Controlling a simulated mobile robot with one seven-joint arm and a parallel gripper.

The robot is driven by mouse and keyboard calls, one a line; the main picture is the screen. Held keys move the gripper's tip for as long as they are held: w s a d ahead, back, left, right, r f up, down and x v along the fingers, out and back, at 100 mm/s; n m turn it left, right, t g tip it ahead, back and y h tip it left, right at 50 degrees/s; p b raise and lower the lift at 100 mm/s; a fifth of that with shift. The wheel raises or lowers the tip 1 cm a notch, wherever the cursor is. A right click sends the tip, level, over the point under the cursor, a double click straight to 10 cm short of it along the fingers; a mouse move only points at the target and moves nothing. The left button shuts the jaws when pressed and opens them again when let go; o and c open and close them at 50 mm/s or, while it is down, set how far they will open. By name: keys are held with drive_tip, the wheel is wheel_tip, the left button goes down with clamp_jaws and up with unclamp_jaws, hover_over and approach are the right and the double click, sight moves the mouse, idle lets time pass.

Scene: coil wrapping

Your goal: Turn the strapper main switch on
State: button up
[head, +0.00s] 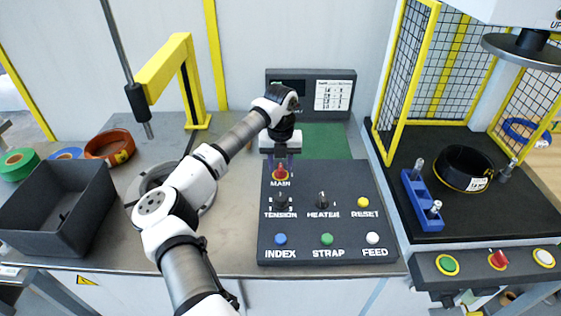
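The strapper control panel (345,190) is a dark, tilted box on the bench. Its red MAIN switch (281,173) is a small knob at the upper left, above the MAIN label. My gripper (280,165) points down at this knob, with its two fingers apart, one to each side of the knob's top. Whether the fingers touch the knob cannot be told. The knob's upper part is partly hidden by the gripper, and its set position is not clear.
TENSION (281,201) and HEATER (322,200) knobs and several coloured buttons share the panel. A display unit (310,93) stands behind. A grey bin (62,207) is at left. A black coil (464,168) and blue holder (421,200) lie on the right station.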

drive_tip(key=shift+c, duration=0.2)
clamp_jaws()
drive_tip(key=shift+f+m+b, duration=0.1)
drive_tip(key=shift+m+b, duration=0.2)
drive_tip(key=shift+b, duration=0.1)
drive_tip(key=shift+f+m+b, duration=0.1)
drive_tip(key=shift+m+b, duration=0.8)
drive_tip(key=m+b, duration=0.2)
drive_tip(key=m, duration=0.1)
drive_tip(key=shift+m, duration=0.3)
drive_tip(key=m+b, duration=0.3)
drive_tip(key=m, duration=0.8)
drive_tip(key=shift+r+m, duration=0.2)
drive_tip(key=shift+m, duration=0.2)
